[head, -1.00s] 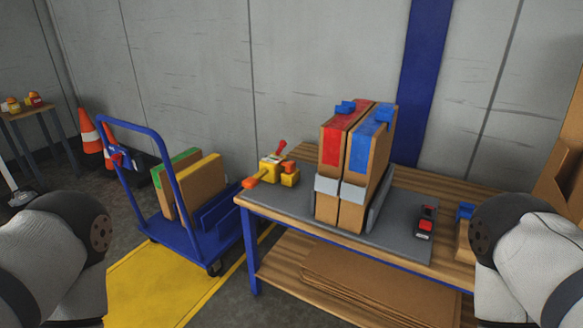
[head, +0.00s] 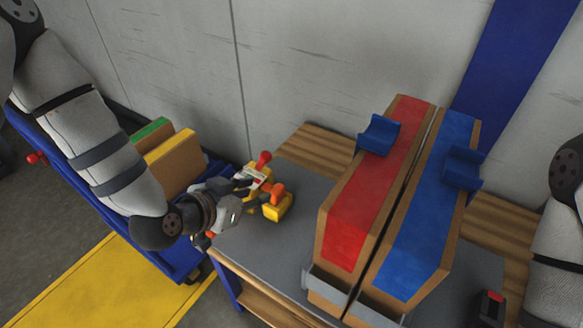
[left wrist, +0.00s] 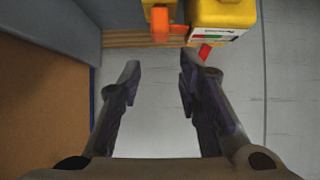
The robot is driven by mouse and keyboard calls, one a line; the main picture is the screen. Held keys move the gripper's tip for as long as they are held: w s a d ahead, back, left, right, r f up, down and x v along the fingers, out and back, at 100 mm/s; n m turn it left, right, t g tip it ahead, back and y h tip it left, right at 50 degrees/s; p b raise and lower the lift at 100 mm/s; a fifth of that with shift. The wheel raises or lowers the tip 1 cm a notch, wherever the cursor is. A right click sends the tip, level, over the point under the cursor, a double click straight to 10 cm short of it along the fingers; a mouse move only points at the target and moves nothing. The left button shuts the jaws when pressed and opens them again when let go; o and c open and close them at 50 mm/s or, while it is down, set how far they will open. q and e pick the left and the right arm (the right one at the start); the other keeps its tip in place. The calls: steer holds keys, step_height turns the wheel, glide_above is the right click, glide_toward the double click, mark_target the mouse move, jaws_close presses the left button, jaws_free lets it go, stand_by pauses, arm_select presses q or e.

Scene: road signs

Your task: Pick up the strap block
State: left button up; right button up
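Two yellow items sit close together on the grey mat. One is a larger yellow tool with a white label and red knob (head: 262,162). The other is a small yellow block with an orange top (head: 278,211); I take this as the strap block, though no name shows on it. My left gripper (head: 243,190) is beside them, its fingers partly overlapping them in the head view. In the left wrist view the fingers (left wrist: 160,66) are apart and empty. The labelled yellow tool (left wrist: 222,16) and an orange piece (left wrist: 160,24) lie beyond the tips.
Two tall cardboard boxes, with a red top (head: 372,200) and a blue top (head: 426,220), stand right of the yellow items. Blue clips sit on them. A blue cart (head: 180,262) with boxes is left of the table. Bare mat (head: 262,245) lies in front.

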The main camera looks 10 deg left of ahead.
mark_target(276, 189)
arm_select(q)
steer(key=w+f, duration=0.1)
steer(key=w+d+f, duration=0.1)
steer(key=w+f+b, duration=0.1)
steer(key=shift+d+f, duration=0.3)
steer(key=x, duration=0.2)
steer(key=b+x, duration=0.1)
steer(key=x, duration=0.3)
steer(key=shift+a+f, duration=0.25)
steer(key=shift+w+r, duration=0.1)
steer(key=shift+w, duration=0.05)
jaws_close()
arm_select(e)
steer(key=shift+g, duration=0.7)
steer(key=s+f, duration=0.1)
steer(key=s, duration=0.1)
steer(key=s+f, duration=0.2)
